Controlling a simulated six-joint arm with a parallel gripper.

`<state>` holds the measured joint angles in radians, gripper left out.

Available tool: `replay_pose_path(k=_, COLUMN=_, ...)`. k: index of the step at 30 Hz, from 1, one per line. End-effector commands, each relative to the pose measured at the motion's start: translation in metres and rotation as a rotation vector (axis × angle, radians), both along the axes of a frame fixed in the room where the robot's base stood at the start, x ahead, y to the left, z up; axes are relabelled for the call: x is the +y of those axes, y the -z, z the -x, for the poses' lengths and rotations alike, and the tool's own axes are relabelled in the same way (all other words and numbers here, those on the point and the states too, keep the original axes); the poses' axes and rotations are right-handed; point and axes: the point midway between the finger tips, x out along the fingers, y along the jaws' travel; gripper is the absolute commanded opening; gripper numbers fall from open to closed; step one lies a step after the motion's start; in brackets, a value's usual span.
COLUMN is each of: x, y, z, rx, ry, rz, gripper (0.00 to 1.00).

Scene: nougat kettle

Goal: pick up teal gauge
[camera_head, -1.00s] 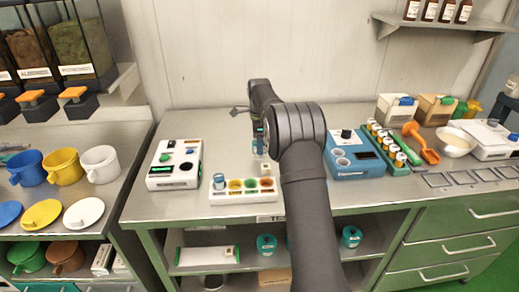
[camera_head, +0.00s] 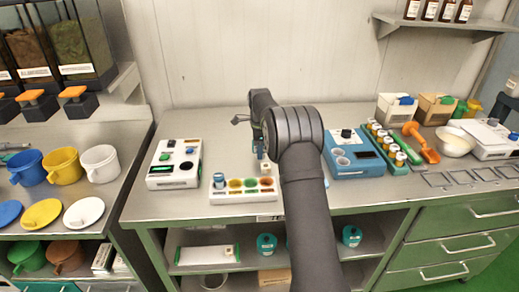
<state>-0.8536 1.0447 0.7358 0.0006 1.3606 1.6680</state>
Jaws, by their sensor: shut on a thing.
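My gripper (camera_head: 260,152) is mostly hidden behind my own dark arm, over the middle of the worktop behind the white tray of colored cups. It is shut on a small teal piece, which seems to be the teal gauge (camera_head: 260,147). Only a sliver of it shows beside the arm, so its shape and whether it touches the worktop cannot be told.
A white device (camera_head: 174,164) stands left and a white tray (camera_head: 242,196) with colored cups in front. A blue device (camera_head: 350,155) and a green rack (camera_head: 394,146) stand right. Round teal items (camera_head: 266,244) sit on the shelf below. The back worktop has free room.

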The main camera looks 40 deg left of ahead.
Motion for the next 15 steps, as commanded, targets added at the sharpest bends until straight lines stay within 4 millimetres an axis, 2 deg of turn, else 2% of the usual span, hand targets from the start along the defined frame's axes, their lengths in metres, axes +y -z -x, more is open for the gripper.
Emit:
replay_pose_path(k=5, x=0.001, y=-0.010, z=-0.001, rx=-0.002, ry=0.000, rz=-0.002, gripper=0.06)
replay_pose_path(k=11, x=0.001, y=-0.040, z=-0.001, rx=-0.003, ry=0.001, rz=-0.003, gripper=0.06)
replay_pose_path(k=15, x=-0.027, y=-0.058, z=-0.009, rx=-0.002, ry=0.005, rz=-0.001, gripper=0.06)
